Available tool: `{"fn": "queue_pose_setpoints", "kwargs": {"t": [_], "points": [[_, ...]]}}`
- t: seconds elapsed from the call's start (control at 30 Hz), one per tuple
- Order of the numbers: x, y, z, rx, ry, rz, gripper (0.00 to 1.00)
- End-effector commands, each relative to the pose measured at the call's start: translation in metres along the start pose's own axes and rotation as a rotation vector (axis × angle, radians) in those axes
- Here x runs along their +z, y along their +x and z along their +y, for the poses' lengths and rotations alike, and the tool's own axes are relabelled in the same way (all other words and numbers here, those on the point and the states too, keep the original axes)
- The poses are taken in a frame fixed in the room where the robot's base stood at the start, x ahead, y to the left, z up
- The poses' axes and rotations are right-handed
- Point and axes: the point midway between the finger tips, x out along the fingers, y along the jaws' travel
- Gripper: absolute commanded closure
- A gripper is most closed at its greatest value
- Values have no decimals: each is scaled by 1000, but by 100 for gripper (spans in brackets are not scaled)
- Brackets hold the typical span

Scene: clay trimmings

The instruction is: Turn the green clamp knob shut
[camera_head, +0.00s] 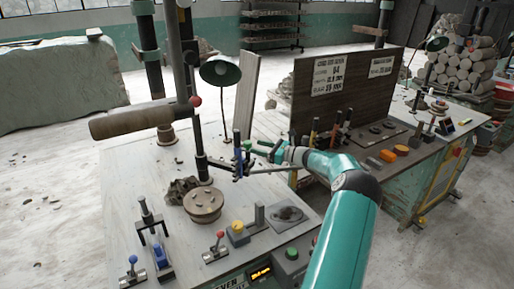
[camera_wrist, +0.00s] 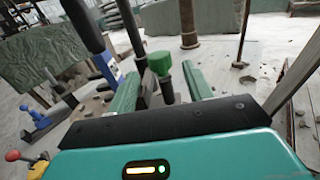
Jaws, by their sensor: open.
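The green clamp knob (camera_wrist: 160,63) shows in the wrist view as a small bright green cap on a dark stem. It lies between the two teal fingers of my gripper (camera_wrist: 160,71), with gaps visible on both sides. My gripper (camera_head: 264,148) is open and reaches in from the right in the head view, over the workbench. The green knob (camera_head: 248,145) is small there, just beyond the fingertips, near dark clamp rods. Whether a finger touches the knob cannot be told.
The pale workbench (camera_head: 130,190) carries a round turntable (camera_head: 204,203), clay scraps (camera_head: 181,188) and a blue-handled tool (camera_head: 160,256). A dark post with a thick brown roller (camera_head: 130,122) stands at left. A green lamp (camera_head: 220,72) and upright board (camera_head: 345,85) stand behind.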

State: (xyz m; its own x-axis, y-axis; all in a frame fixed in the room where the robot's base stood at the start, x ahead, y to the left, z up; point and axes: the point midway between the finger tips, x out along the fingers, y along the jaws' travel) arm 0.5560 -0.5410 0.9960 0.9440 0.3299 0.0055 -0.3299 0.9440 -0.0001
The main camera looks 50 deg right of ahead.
Motion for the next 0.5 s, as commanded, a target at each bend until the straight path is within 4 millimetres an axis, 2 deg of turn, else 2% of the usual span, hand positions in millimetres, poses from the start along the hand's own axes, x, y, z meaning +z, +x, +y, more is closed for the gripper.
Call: {"fn": "queue_pose_setpoints", "kwargs": {"t": [0.27,0.37,0.5], "points": [[19,-5,24,-147,-9,-60,49],[20,-17,35,-258,-11,-62,49],[12,-39,50,-410,-6,-31,49]]}}
